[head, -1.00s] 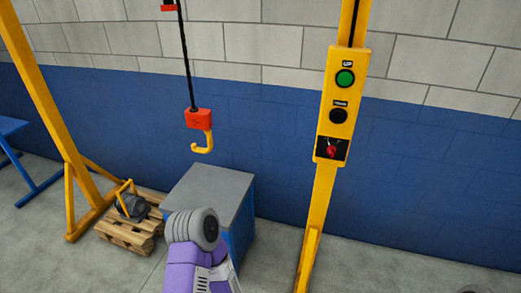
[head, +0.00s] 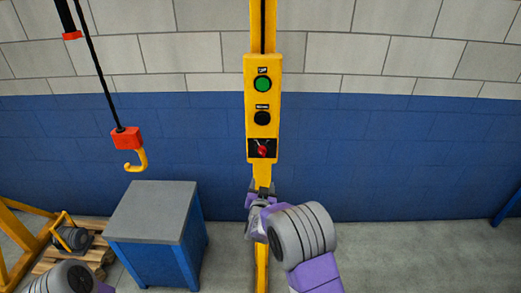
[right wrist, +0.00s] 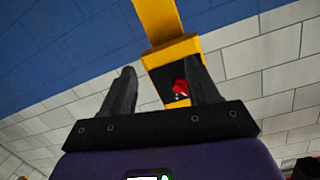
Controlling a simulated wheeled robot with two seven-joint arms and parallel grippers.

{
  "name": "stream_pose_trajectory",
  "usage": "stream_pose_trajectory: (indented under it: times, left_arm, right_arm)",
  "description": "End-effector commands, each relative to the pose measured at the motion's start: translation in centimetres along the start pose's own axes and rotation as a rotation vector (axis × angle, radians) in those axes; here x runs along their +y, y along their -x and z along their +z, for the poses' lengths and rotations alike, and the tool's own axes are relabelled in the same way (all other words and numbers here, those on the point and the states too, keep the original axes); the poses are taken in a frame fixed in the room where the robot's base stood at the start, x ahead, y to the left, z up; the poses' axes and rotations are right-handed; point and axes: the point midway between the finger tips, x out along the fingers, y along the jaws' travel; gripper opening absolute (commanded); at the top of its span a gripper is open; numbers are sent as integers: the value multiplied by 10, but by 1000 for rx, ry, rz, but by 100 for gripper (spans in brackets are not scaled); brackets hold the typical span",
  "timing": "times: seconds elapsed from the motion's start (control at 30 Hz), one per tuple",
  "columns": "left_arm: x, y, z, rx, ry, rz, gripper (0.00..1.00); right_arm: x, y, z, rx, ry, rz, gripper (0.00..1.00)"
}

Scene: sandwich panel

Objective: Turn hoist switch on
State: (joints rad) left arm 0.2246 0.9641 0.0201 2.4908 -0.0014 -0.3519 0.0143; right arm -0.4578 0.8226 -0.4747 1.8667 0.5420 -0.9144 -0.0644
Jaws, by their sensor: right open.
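The hoist switch is a red knob (head: 262,151) on a black plate at the bottom of the yellow control box (head: 250,102). Above it are a black button (head: 262,118) and a green button (head: 263,85). My right gripper (head: 262,188) is just below the box in the head view, in front of the yellow post. In the right wrist view its two dark fingers (right wrist: 163,72) are apart and empty. The red knob (right wrist: 180,87) shows beyond them, close beside the right finger. I cannot tell the gap in depth. My left gripper is out of view.
A red hoist block with a yellow hook (head: 135,150) hangs at left. Below it stands a blue cabinet with a grey top (head: 158,211). A wooden pallet (head: 95,257) with a motor (head: 72,237) is at the lower left. The floor at right is clear.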

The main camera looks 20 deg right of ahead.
Motion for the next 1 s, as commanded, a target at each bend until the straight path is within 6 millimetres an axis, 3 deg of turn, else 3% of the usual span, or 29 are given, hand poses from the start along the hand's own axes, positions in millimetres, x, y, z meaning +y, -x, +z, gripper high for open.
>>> stream_pose_trajectory:
  times: [0.03,0.1,0.2,0.7,1.0]
  left_arm:
    - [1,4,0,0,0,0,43]
    - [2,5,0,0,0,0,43]
    - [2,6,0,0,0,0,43]
    - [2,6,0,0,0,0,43]
    - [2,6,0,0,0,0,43]
  right_arm:
    - [-12,-1,-28,64,-15,-4,60]
    - [-20,-1,-53,127,-32,-1,60]
    - [-24,-3,-70,171,-44,2,60]
    - [-24,-62,-81,174,-46,2,60]
    - [-24,-75,-83,173,-46,1,60]
